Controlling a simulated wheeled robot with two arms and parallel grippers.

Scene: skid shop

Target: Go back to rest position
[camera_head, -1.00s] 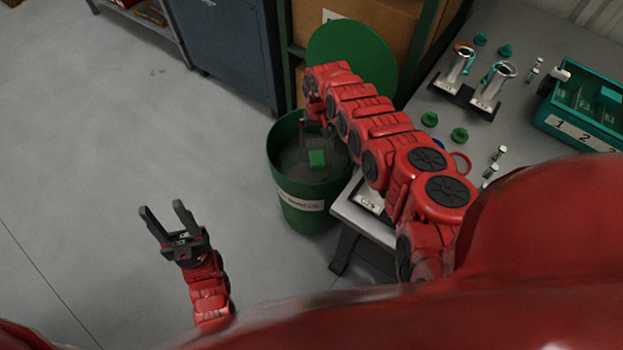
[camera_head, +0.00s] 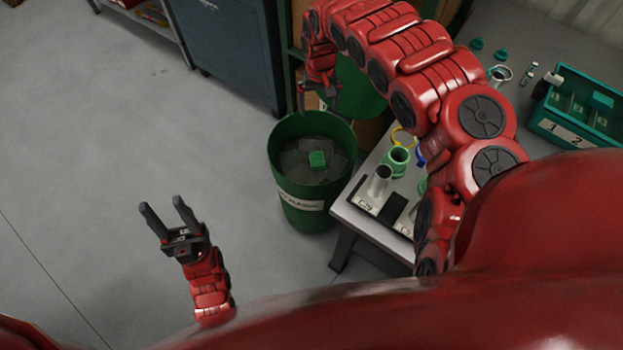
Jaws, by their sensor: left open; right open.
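My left gripper (camera_head: 168,217) is open and empty above the grey floor at the lower left, its two dark fingers pointing up in the picture. My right arm comes over the table from the right and arches toward the back. My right gripper (camera_head: 318,108) hangs over the far rim of the green bin, with its fingers apart and nothing seen between them. The green bin (camera_head: 303,195) stands on the floor beside the table.
A dark blue cabinet (camera_head: 228,55) stands at the back. The floor at left is clear.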

